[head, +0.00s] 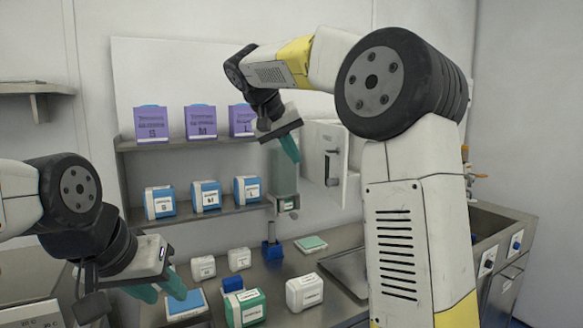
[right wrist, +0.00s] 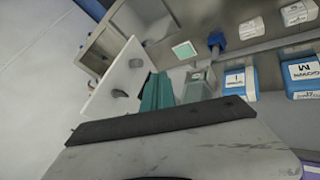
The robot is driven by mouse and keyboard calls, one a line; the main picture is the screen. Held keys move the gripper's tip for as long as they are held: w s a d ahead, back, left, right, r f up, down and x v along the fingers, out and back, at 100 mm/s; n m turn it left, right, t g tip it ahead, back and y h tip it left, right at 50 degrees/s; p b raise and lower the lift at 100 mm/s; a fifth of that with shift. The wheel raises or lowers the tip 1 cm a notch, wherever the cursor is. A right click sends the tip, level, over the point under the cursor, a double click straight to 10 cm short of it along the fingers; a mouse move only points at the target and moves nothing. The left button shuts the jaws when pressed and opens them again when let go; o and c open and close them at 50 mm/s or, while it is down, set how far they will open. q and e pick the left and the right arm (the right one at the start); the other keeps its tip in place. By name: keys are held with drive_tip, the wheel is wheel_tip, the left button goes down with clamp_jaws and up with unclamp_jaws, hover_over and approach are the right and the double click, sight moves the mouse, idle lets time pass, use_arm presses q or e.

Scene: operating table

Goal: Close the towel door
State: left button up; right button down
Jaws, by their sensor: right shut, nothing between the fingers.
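The towel door, a white panel (head: 332,142) with a dark handle, stands swung out from a wall-mounted dispenser right of the shelves in the head view. The same door (right wrist: 112,66) is tilted at the left of the right wrist view, with its handle facing out. My right gripper (head: 290,148) is shut and empty, just left of the door; its teal fingers (right wrist: 157,92) show beside the panel. I cannot tell whether they touch it. My left gripper (head: 160,290) is open and empty, low at the left above the counter.
Shelves hold purple boxes (head: 201,122) and blue-white boxes (head: 206,196).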

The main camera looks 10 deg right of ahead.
drive_tip(key=w+d+f, duration=0.4)
drive_tip(key=d+f, duration=0.3)
drive_tip(key=d, duration=0.1)
drive_tip(key=shift+f, duration=0.2)
drive_tip(key=shift+d, duration=0.15)
